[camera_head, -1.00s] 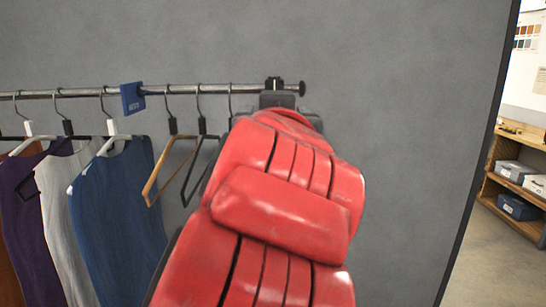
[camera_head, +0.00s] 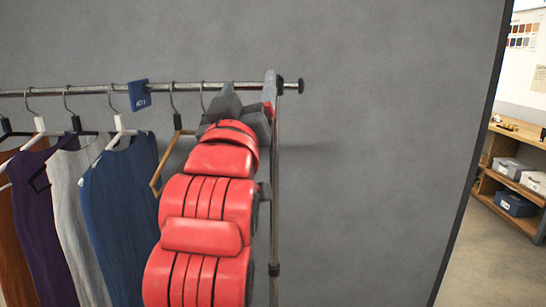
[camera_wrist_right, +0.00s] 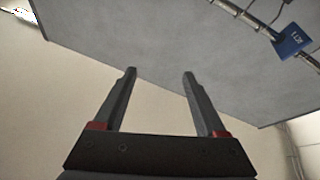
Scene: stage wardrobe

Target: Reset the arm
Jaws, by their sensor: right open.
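My right arm is the red one in the middle of the head view. Its gripper (camera_head: 250,100) is up near the right end of the clothes rail, largely hidden behind the wrist. In the right wrist view the two dark fingers of my right gripper (camera_wrist_right: 160,75) stand wide apart with nothing between them. Beyond them are the grey wall panel and a pale surface. My left gripper is not in view.
A metal clothes rail (camera_head: 215,85) crosses the left half with a blue tag (camera_head: 139,95). Purple, grey and blue garments (camera_head: 122,215) and a wooden hanger (camera_head: 163,165) hang from it. The grey panel (camera_head: 390,120) is bare at right. Shelves (camera_head: 515,180) with boxes stand far right.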

